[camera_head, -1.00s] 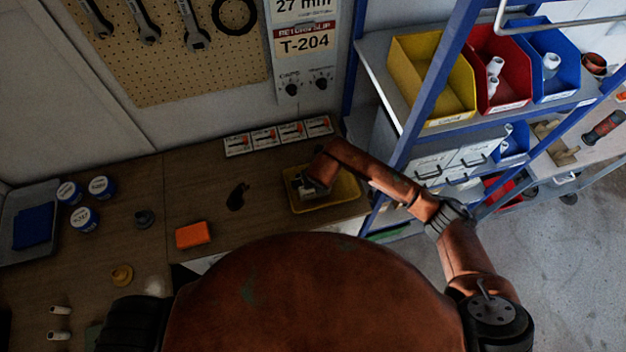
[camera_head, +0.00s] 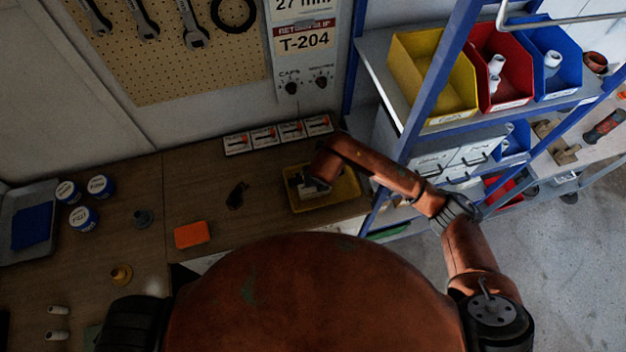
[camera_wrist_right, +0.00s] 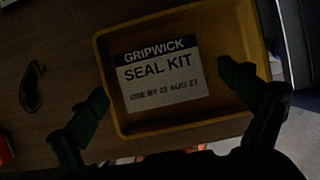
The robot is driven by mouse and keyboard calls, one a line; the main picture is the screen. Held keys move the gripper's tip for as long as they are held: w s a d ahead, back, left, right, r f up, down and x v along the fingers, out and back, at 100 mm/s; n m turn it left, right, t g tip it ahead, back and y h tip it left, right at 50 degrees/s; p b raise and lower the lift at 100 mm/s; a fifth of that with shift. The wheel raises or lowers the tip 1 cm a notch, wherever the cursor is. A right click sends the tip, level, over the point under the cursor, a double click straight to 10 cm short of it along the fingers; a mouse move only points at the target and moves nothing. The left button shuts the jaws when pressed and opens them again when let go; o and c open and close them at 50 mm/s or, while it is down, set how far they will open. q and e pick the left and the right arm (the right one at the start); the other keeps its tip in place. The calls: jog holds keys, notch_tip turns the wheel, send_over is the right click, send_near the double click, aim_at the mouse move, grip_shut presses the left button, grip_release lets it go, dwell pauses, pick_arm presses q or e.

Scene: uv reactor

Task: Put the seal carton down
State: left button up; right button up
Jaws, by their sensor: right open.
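The seal carton (camera_wrist_right: 160,75), with a white label reading "GRIPWICK SEAL KIT", lies label up inside a yellow tray (camera_wrist_right: 190,132) on the bench. In the head view the yellow tray (camera_head: 345,200) is at the right end of the bench, and my right arm partly covers the carton (camera_head: 300,187). My right gripper (camera_wrist_right: 168,88) is above the tray with its two fingers spread wide, one on each side of the carton. The fingers look apart from the carton. My left gripper is not seen in the head view.
An orange block (camera_head: 192,235) and a dark small object (camera_head: 237,195) lie left of the tray. Several picture cards (camera_head: 278,134) stand behind it. A blue-framed shelf (camera_head: 430,90) with coloured bins rises close to the right. Blue-lidded tubs (camera_head: 83,217) are farther left.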

jog(key=b+v, duration=0.1)
jog(key=v, duration=0.7)
jog(key=shift+r, duration=0.2)
jog(key=shift+s, duration=0.1)
